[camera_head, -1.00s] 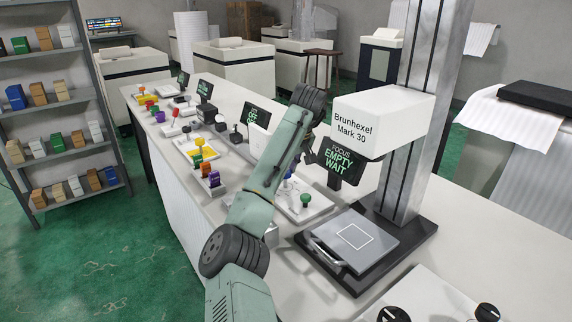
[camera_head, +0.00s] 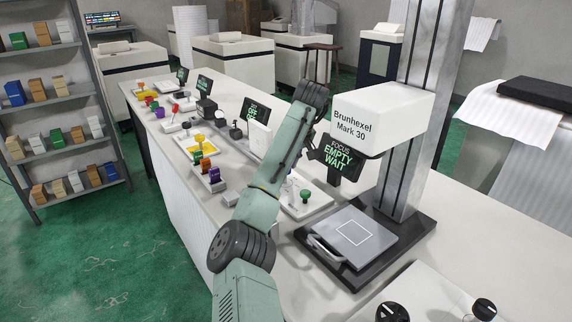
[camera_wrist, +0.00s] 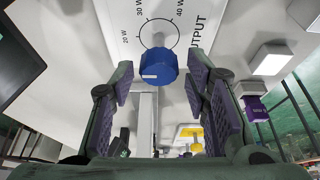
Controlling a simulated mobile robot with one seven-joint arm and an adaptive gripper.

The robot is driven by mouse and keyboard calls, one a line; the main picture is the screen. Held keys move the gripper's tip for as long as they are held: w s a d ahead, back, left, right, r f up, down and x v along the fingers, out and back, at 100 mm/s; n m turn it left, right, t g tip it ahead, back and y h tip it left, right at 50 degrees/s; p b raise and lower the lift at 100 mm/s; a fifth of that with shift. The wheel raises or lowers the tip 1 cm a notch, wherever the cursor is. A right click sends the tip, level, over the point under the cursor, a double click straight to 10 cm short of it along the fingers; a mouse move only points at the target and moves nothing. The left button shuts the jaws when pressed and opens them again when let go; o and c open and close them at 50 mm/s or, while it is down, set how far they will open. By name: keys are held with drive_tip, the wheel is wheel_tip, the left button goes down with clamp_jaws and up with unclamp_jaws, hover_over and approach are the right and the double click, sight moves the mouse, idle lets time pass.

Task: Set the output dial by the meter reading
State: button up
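The output dial (camera_wrist: 158,67) is a blue faceted knob on a white panel (camera_wrist: 112,22) in the wrist view. An arc with ticks and the labels 20 W, 30 W and 40 W surrounds it, beside the word OUTPUT. A small pale mark shows on the knob; which label it points to is unclear. My gripper (camera_wrist: 162,88) is open, its two padded fingers on either side of the knob with visible gaps. In the head view my arm hides the dial. I cannot identify a meter reading; a dark screen (camera_wrist: 18,55) at the wrist view's left edge is unreadable.
In the head view a display (camera_head: 337,157) reads FOCUS EMPTY WAIT beside the Brunhexel Mark 30 (camera_head: 382,118) and its plate (camera_head: 350,236). Another display (camera_head: 256,112) reads OFF. A purple block (camera_wrist: 254,107) is right of my fingers. Several coloured controls crowd the bench.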

drive_tip(key=shift+o, duration=0.4)
drive_tip(key=v, duration=1.2)
drive_tip(key=shift+d, duration=0.1)
